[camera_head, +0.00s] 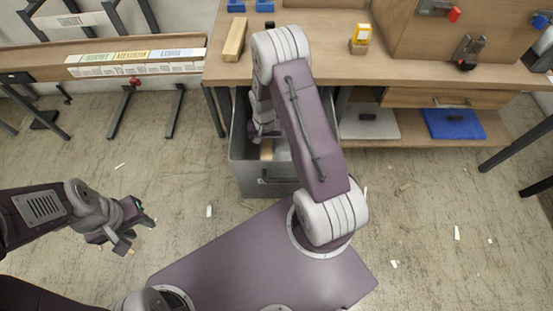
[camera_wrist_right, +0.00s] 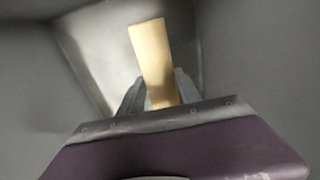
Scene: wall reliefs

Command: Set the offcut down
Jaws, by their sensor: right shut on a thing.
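The offcut, a pale wooden block (camera_wrist_right: 153,55), is between the fingers of my right gripper (camera_wrist_right: 158,92) in the right wrist view. The gripper is shut on it, and its far end points down into a grey bin (camera_wrist_right: 95,65). In the head view, my right arm reaches down into the grey bin (camera_head: 262,186) under the bench edge, and a bit of the offcut (camera_head: 267,150) shows inside. I cannot tell whether the offcut touches the bin floor. My left gripper (camera_head: 140,232) hangs over the floor at the left, its fingers apart and empty.
A lower shelf holds a blue item (camera_head: 452,124). Floor around the bin is mostly clear, with small scraps.

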